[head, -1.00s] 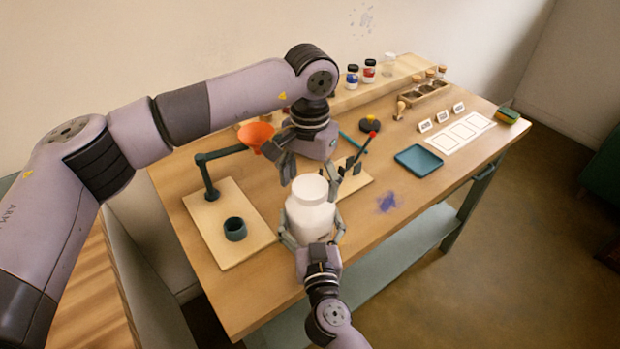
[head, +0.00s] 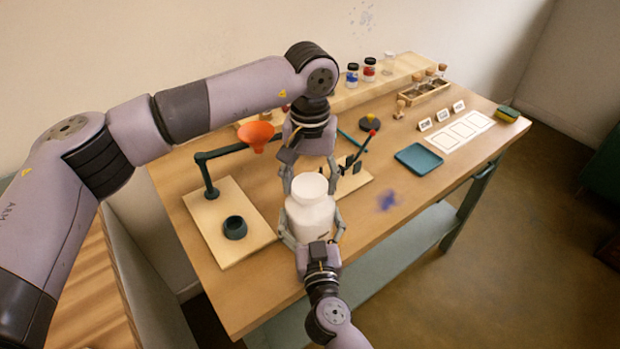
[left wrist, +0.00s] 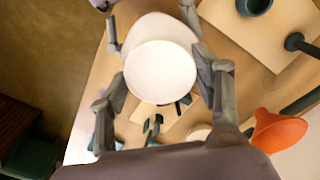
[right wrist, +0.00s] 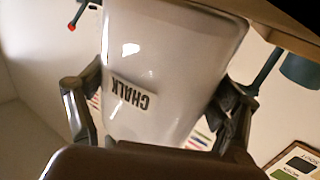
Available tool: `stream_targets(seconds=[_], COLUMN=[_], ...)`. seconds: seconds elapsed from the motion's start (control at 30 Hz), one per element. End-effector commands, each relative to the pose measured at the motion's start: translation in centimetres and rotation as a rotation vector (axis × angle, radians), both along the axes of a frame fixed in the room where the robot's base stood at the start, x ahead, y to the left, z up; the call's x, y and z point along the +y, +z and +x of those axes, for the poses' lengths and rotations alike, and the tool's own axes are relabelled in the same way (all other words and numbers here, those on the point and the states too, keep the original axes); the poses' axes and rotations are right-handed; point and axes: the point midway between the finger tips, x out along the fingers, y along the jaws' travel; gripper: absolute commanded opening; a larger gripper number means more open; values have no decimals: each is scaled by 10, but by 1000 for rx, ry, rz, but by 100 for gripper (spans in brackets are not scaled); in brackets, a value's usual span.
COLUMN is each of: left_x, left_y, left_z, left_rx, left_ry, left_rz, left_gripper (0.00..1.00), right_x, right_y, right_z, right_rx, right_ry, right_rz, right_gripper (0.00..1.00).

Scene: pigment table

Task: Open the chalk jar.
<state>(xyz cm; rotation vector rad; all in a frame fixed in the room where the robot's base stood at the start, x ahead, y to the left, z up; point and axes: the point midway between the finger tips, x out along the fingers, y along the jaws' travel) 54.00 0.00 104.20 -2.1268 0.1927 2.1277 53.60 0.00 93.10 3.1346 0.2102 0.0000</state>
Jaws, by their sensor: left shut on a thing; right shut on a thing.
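The white chalk jar (head: 312,222) is upright, held at the near edge of the table; its CHALK label (right wrist: 131,95) shows in the right wrist view. My right gripper (head: 312,230) is shut on the jar's body from the near side. The jar's white round lid (head: 310,184) is on top, and it fills the middle of the left wrist view (left wrist: 160,72). My left gripper (head: 311,188) is shut on the lid from above, one finger on each side. I cannot tell whether the lid is loose from the neck.
An orange funnel (head: 256,134) on a stand and a dark cup (head: 235,228) are left of the jar. A blue tray (head: 418,159) and a blue stain (head: 387,201) are to the right. A rack (head: 423,92) and pigment jars (head: 369,70) stand at the back.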

Motion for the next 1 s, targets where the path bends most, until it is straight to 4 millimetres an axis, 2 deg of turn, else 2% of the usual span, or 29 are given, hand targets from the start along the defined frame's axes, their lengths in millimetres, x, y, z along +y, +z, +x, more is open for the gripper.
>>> stream_targets(seconds=[1.0], left_x=[1], left_y=[1], left_z=[1], left_rx=[-1], left_ry=[2082], left_rz=[2], left_gripper=[26], right_x=[-1], right_y=[-1], right_z=[0], right_rx=[1], right_ry=[-2], right_rz=[-1], right_gripper=[6])
